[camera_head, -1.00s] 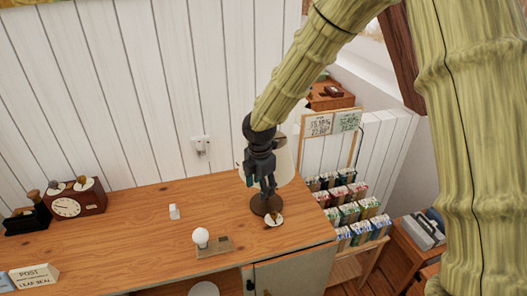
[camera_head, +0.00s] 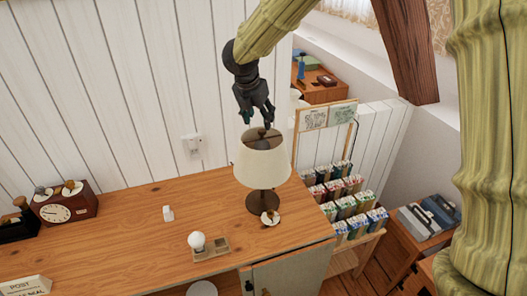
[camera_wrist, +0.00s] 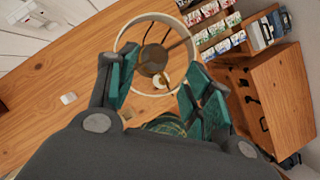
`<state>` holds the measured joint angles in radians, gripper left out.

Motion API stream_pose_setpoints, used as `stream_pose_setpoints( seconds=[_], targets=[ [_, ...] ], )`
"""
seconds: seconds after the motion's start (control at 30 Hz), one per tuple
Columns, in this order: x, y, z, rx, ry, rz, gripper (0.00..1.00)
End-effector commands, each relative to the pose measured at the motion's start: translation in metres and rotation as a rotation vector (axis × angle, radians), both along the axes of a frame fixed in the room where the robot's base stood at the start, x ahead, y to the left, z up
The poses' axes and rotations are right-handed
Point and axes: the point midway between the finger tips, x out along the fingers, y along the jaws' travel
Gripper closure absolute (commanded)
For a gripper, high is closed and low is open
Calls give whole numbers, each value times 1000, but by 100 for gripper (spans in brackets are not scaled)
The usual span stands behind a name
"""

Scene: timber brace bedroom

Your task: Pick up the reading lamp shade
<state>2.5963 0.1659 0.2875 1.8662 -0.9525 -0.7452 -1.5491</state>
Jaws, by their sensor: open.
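The reading lamp shade (camera_head: 262,165) is a cream, slightly tapered drum on a lamp with a dark round base (camera_head: 262,203), upright on the wooden desk. My gripper (camera_head: 257,120) is open and empty just above the shade's top opening in the head view. In the wrist view the shade's pale round rim (camera_wrist: 120,40) shows from above, with thin spokes and the dark base visible through it. My gripper's teal fingers (camera_wrist: 156,88) are spread wide, with the shade beyond their tips. I cannot tell whether a fingertip touches the rim.
A clock (camera_head: 66,205) stands at the desk's left. A white bulb on a small wooden tray (camera_head: 221,247), a small white block (camera_head: 168,213) and a small round item (camera_head: 270,218) lie on the desk. A rack of packets (camera_head: 340,200) stands right of the lamp. The desk's middle is mostly clear.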

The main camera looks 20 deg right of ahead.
Motion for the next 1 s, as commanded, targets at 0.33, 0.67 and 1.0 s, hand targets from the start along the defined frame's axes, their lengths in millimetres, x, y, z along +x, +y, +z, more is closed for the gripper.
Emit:
stream_pose_setpoints(
  seconds=[0.33,0.67,1.0],
  targets=[
    [8,-9,-27,1,5,-3,50],
    [17,-20,-60,1,4,-5,50],
    [20,-22,-69,0,2,-5,50]
  ],
)
